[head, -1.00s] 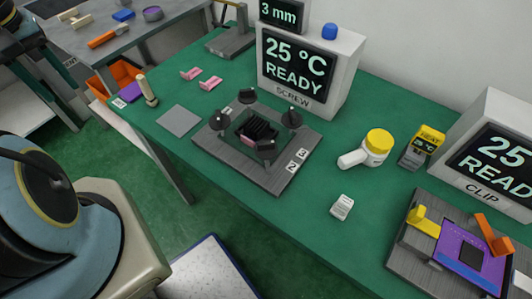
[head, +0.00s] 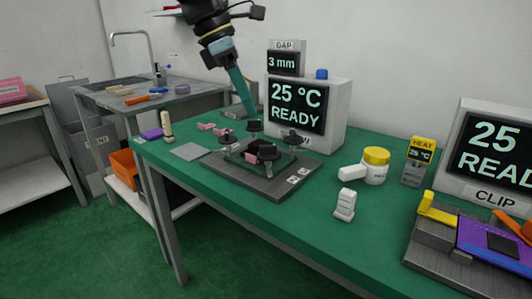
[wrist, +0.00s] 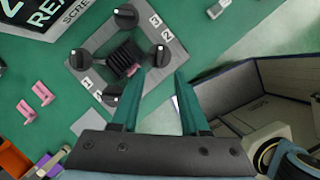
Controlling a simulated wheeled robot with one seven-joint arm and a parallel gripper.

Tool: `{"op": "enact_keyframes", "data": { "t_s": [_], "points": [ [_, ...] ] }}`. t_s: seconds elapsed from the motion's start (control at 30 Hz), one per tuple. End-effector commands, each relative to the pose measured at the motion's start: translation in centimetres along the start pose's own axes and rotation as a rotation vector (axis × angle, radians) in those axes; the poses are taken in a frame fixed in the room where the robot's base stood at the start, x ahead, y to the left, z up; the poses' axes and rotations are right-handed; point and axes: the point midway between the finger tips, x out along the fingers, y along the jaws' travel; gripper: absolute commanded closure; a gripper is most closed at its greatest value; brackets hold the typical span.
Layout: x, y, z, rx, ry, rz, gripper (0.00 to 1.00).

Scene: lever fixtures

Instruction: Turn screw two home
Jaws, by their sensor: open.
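The screw fixture is a grey plate (head: 262,188) with several black knobs around a black finned block (wrist: 124,60). Small tags read 3 (wrist: 154,20) and 2 (wrist: 168,34) at the plate's edge in the wrist view. The knob nearest tag 2 is the right one (wrist: 158,55); I cannot be sure it is screw two. My gripper (wrist: 160,75) has teal fingers, open and empty. In the wrist view its left fingertip overlaps the fixture's edge near that knob. In the head view my gripper (head: 244,100) appears behind the fixture, pointing down.
The SCREW display (head: 297,108) stands behind the fixture and shows 25 °C READY. The GAP box (head: 285,60) above reads 3 mm. Pink clips (head: 213,128), a grey pad (head: 188,151), a yellow-lidded jar (head: 375,165) and a white block (head: 344,205) lie around. Green table is clear in front.

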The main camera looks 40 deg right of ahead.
Motion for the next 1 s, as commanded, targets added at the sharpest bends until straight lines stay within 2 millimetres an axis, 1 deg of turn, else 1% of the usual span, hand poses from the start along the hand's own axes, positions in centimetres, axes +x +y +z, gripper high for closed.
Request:
{"op": "enact_keyframes", "data": {
  "t_s": [0.03,0.3,0.4,0.5,0.67,0.93,0.97,1.0],
  "points": [
    [0.9,-0.1,-0.1,0.000,0.001,-0.006,0.55],
    [6.0,-0.1,-0.2,0.002,0.003,-0.005,0.55],
    [7.5,-0.1,-0.2,0.002,0.004,-0.003,0.55],
    [8.6,-0.1,-0.2,0.002,0.004,-0.002,0.55],
    [9.5,-0.1,-0.2,0.002,0.004,0.000,0.55],
    [9.6,-0.1,-0.2,0.002,0.003,0.001,0.55],
    [9.5,-0.1,-0.2,0.002,0.003,0.001,0.57],
    [9.5,0.0,-0.2,0.002,0.003,0.001,0.62]
  ]
}}
